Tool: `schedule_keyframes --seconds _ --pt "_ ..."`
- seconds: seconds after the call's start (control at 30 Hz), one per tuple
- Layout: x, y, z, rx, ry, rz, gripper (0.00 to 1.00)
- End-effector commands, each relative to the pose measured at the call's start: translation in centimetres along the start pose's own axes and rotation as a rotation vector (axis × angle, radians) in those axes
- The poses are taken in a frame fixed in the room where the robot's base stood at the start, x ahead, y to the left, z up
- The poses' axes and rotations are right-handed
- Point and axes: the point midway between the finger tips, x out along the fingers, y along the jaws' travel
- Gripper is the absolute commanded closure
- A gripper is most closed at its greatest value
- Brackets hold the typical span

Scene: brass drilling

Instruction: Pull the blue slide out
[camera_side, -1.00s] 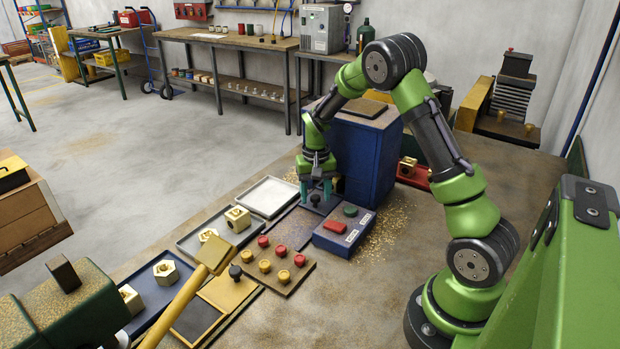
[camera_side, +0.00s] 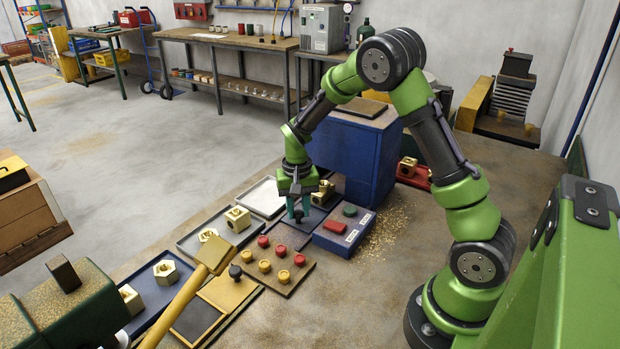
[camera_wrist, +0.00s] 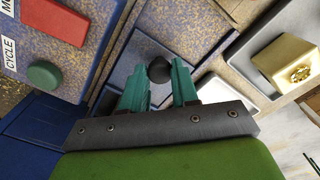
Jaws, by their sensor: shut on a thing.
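The blue slide (camera_side: 325,205) is a flat plate sticking out low from the front of the blue cabinet (camera_side: 345,155). A brass block (camera_side: 322,192) shows behind my gripper and appears to sit on the slide. In the wrist view, the slide's plate (camera_wrist: 122,72) lies under my gripper, with a round black knob (camera_wrist: 159,69) at its front. My gripper (camera_side: 298,215) points down, its teal fingers shut on this knob; they also show in the wrist view (camera_wrist: 160,82). The fingers hide part of the slide in the side view.
A blue control box (camera_side: 343,232) with red and green buttons stands close on the right. A tray with brass parts (camera_side: 190,242) and a white tray (camera_side: 266,197) lie left. A board with several red and yellow knobs (camera_side: 286,284) lies in front.

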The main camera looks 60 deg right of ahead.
Motion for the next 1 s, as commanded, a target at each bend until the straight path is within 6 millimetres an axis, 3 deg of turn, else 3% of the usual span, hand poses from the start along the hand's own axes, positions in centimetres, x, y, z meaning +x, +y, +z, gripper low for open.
schedule_keyframes --seconds 0.03,0.2,0.6,0.63,0.77,0.8,1.0 --pt "-0.1 -1.3 1.1 -0.008 0.001 -0.004 1.00" --pt "-0.1 -3.6 3.3 -0.003 0.004 -0.004 1.00" --pt "-0.1 -4.1 3.9 0.003 0.006 -0.003 1.00" --pt "-0.1 -4.0 3.9 0.003 0.006 -0.003 0.69" --pt "-0.1 -4.0 3.9 0.003 0.005 -0.002 0.49" --pt "-0.1 -4.0 3.9 0.002 0.005 -0.002 0.46" --pt "0.0 -4.0 4.0 0.002 0.003 -0.001 0.46"
